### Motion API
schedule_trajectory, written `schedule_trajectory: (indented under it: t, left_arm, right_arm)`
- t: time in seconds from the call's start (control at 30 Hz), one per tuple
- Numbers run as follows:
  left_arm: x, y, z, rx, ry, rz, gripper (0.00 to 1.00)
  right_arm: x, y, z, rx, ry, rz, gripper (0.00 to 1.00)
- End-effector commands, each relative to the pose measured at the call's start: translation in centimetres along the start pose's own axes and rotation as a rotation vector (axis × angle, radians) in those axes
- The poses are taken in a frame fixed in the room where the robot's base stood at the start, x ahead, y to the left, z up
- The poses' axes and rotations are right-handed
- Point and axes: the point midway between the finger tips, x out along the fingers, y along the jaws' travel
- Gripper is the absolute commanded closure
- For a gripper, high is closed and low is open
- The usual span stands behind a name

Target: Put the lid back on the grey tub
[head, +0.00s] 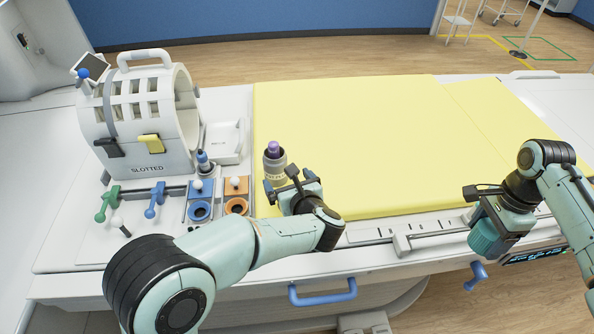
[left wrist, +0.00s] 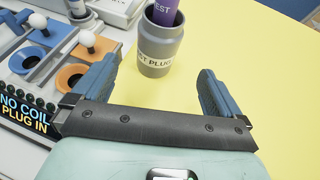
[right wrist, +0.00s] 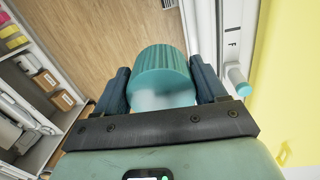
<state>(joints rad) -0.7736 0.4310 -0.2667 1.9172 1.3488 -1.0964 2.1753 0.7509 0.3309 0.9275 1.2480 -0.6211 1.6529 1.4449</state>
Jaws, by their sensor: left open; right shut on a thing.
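The grey tub (head: 275,172) stands upright on the near left corner of the yellow pad, with a purple plug (head: 273,148) sticking out of its open top. In the left wrist view the tub (left wrist: 156,68) shows a white label, and the purple plug (left wrist: 176,14) is cut off by the frame. My left gripper (head: 281,182) is open beside the tub, which lies beyond its fingertips (left wrist: 158,80). My right gripper (head: 487,217) is shut on the teal ribbed lid (head: 487,241), near the table's front edge. The lid also shows between the fingers in the right wrist view (right wrist: 160,70).
A white slotted coil (head: 135,115) stands at the back left. Blue and orange sockets (head: 236,206) with levers lie left of the tub. A rail (head: 440,228) and blue handles (head: 322,297) run along the front. The yellow pad (head: 400,140) is otherwise clear.

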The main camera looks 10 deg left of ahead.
Motion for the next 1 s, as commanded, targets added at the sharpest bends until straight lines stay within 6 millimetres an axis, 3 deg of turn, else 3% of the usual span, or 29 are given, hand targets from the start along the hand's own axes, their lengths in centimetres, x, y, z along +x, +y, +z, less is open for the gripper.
schedule_trajectory:
  t: [0.1,0.3,0.73,1.0]
  left_arm:
    - [2.3,0.1,0.2,0.003,-0.001,0.004,0.0]
    - [4.9,0.1,0.2,0.001,0.0,0.002,0.0]
    - [5.7,0.1,0.1,0.002,0.0,0.001,0.0]
    - [9.5,0.3,0.8,0.003,-0.002,0.003,0.0]
  right_arm:
    - [-1.0,-0.1,0.0,0.0,0.001,-0.005,0.58]
    - [-1.9,-0.3,0.0,0.0,0.002,-0.01,0.58]
    - [-2.1,-0.3,-0.1,0.0,0.002,-0.011,0.58]
    - [-4.8,-0.8,-0.1,-0.001,0.006,-0.027,0.58]
